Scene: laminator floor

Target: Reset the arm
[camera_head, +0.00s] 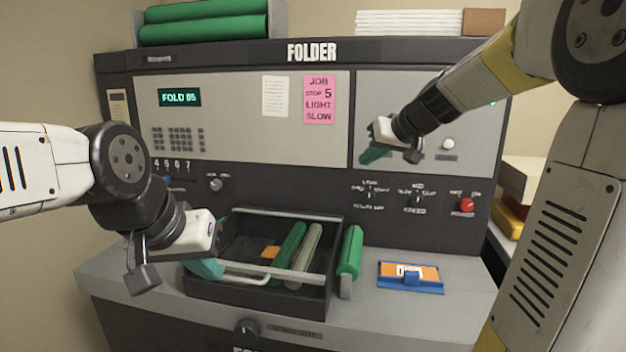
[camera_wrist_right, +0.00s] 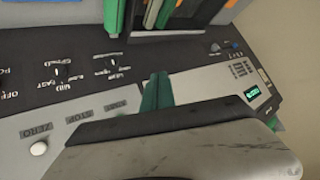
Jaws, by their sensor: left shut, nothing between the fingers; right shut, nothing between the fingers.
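My left gripper (camera_head: 205,268) is shut and empty, its teal fingers beside the left end of the pale handle (camera_head: 250,279) on the open black drawer (camera_head: 262,302). I cannot tell whether they touch the handle. My right gripper (camera_head: 372,155) is shut and empty, raised before the grey right panel of the folder machine (camera_head: 225,110). Its closed teal fingers also show in the right wrist view (camera_wrist_right: 156,91), over the machine's front.
The drawer holds green and pale rollers (camera_head: 290,240) and an orange piece (camera_head: 270,252). A green roller (camera_head: 350,250) stands right of it. A blue-and-orange item (camera_head: 411,278) lies on the grey counter (camera_head: 375,320). A red knob (camera_head: 467,205) is on the control strip.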

